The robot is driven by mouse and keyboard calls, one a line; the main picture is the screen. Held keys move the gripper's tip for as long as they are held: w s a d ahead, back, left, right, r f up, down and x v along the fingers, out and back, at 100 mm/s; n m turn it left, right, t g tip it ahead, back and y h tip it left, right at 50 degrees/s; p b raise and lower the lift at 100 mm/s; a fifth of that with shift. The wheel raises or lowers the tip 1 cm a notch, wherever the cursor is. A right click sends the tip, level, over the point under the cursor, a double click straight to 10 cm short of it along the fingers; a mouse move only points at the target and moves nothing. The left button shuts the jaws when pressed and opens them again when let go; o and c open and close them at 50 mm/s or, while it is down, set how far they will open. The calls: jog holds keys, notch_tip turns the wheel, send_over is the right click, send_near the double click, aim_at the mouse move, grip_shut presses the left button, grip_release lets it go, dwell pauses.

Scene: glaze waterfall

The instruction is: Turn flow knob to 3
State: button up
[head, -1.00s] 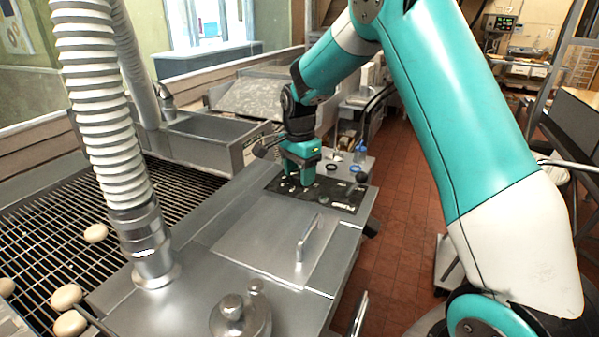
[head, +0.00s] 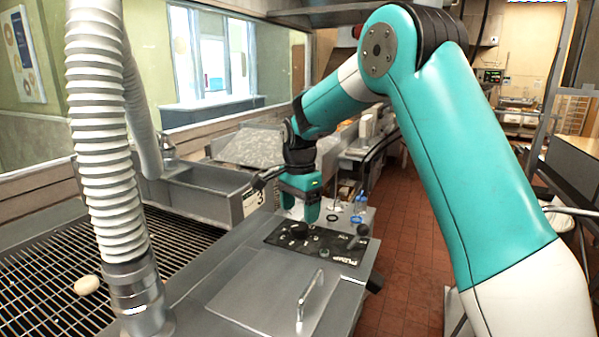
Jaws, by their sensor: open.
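The black control panel (head: 345,249) lies on the steel machine top, with "PUMP" lettering at its near end. Several small dark knobs sit on it, one round knob (head: 298,230) just below my gripper in the picture. The flow knob's label and dial numbers are too small to read, so I cannot tell which knob it is or its setting. My gripper (head: 300,210) is teal, points down over the panel's far left part and is open. Its two fingers are apart with nothing visible between them. The fingertips appear slightly above the panel, clear of the knobs.
A steel lid with an upright handle (head: 309,297) is in front of the panel. A black ball-ended lever (head: 363,230) stands at its right. A white ribbed hose (head: 98,130) rises at left beside a wire rack (head: 45,255) with a doughnut (head: 87,285). A grey trough (head: 205,197) is behind.

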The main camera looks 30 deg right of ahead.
aim_at(300, 225)
notch_tip(300, 225, up, 13)
jog(key=b, duration=0.1)
jog(key=shift+b, duration=0.35)
